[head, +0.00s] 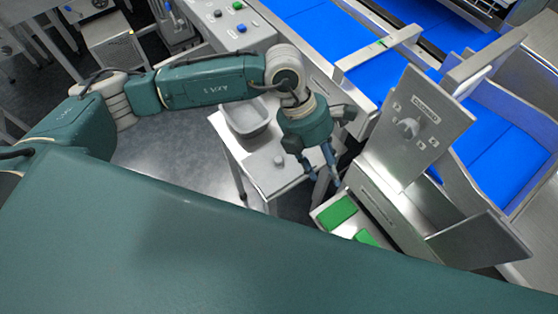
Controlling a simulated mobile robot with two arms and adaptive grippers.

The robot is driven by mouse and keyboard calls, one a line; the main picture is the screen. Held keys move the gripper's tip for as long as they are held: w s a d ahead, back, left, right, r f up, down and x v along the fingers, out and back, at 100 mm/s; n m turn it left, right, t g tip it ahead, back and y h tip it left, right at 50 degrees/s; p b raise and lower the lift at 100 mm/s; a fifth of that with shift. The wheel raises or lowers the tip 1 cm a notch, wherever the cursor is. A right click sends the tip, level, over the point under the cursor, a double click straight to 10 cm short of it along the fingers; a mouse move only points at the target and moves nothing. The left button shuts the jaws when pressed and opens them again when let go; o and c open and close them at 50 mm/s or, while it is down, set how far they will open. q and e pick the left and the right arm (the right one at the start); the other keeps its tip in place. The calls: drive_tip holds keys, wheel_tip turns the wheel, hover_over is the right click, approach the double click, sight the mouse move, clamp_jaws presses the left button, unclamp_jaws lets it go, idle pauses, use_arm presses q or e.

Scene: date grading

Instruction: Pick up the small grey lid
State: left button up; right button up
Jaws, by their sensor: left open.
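The small grey lid (279,161) lies on a small pale table (238,155), near its front right part; a small raised knob shows on it, and its outline is hard to tell from the tabletop. My left gripper (322,178) points downward just right of the lid, by the table's right edge. Its fingers are apart and hold nothing. How high the fingers are above the table is hard to tell. My right gripper is out of view.
A grey bin (246,118) stands at the back of the small table. Grey floor (160,155) is clear left of the table.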

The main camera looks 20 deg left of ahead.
use_arm(q)
drive_tip(key=w+a+f+t+y, duration=0.15)
drive_tip(key=w+a+y, duration=0.35)
drive_tip(key=a, duration=0.7)
drive_tip(key=p, duration=0.1)
hover_over(278, 158)
drive_tip(key=f, duration=0.4)
drive_tip(key=shift+s+d, duration=0.2)
drive_tip(key=shift+f+p, duration=0.3)
drive_tip(key=shift+f, duration=0.4)
drive_tip(key=shift+a+f+p, duration=0.1)
drive_tip(key=shift+f+p, duration=0.25)
wheel_tip(278, 158, down, 4)
drive_tip(key=shift+w+a+r+p, duration=0.1)
drive_tip(key=shift+r+p, duration=0.1)
drive_tip(key=shift+p, duration=0.5)
drive_tip(key=shift+f, duration=0.35)
drive_tip(key=shift+c, duration=0.5)
clamp_jaws()
